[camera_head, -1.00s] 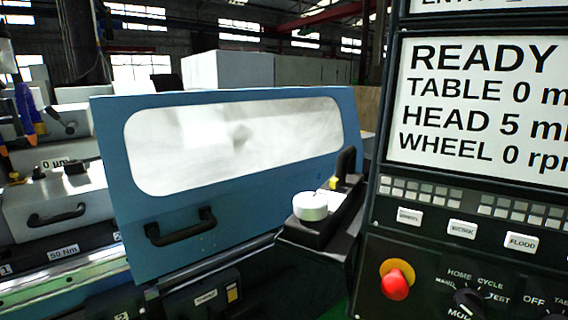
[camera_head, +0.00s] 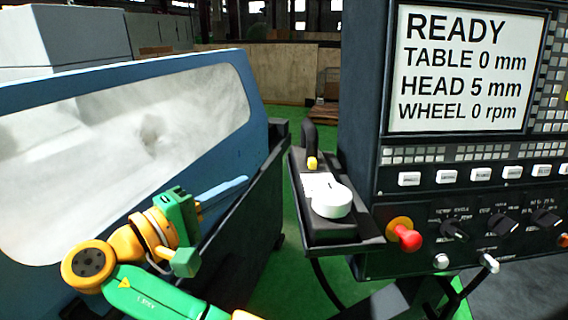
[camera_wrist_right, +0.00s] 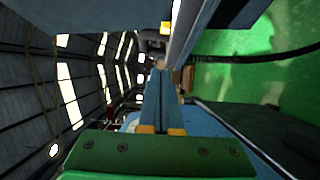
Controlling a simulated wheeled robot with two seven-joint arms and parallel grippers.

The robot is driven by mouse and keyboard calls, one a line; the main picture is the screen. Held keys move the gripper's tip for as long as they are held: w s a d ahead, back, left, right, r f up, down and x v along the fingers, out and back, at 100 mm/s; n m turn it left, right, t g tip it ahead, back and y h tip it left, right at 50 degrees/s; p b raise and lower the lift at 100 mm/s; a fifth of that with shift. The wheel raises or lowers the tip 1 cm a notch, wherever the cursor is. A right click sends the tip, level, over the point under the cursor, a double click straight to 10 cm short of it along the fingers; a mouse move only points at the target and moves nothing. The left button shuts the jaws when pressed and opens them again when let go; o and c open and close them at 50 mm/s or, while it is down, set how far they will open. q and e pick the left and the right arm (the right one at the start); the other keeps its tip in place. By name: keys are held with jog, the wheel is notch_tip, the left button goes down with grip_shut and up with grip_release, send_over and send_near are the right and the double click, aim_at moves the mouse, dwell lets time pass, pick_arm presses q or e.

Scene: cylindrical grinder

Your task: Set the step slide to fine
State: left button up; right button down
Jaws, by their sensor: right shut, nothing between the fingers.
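No part is readably marked as the step slide. On a dark shelf left of the control panel sits a black box (camera_head: 322,228) with a white round knob (camera_head: 331,200), a white label plate (camera_head: 316,184) and a small yellow piece (camera_head: 312,163) by a black upright loop; the plate's marks are too small to read. My right gripper (camera_head: 245,181) is at the lower left, its slim blue fingers together and empty, left of the box and apart from it. In the wrist view its shut fingers (camera_wrist_right: 161,80) point up the picture. My left gripper is out of view.
The blue machine door (camera_head: 240,120) with its window stands behind my right arm. The control panel (camera_head: 365,130) has a READY screen, buttons, rotary knobs and a red stop button (camera_head: 406,236). Green floor (camera_head: 285,130) shows between door and shelf.

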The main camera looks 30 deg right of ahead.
jog(key=d+f+b, duration=0.1)
jog(key=d+b, duration=0.1)
jog(key=b, duration=0.1)
jog(key=p, duration=0.6)
send_near(312, 164)
jog(key=w+d, duration=0.4)
jog(key=d, duration=0.1)
jog(key=shift+w+d+r, duration=0.25)
jog(key=shift+w+r, duration=0.05)
jog(key=shift+s+d+f, duration=0.15)
jog(key=shift+s+d, duration=0.1)
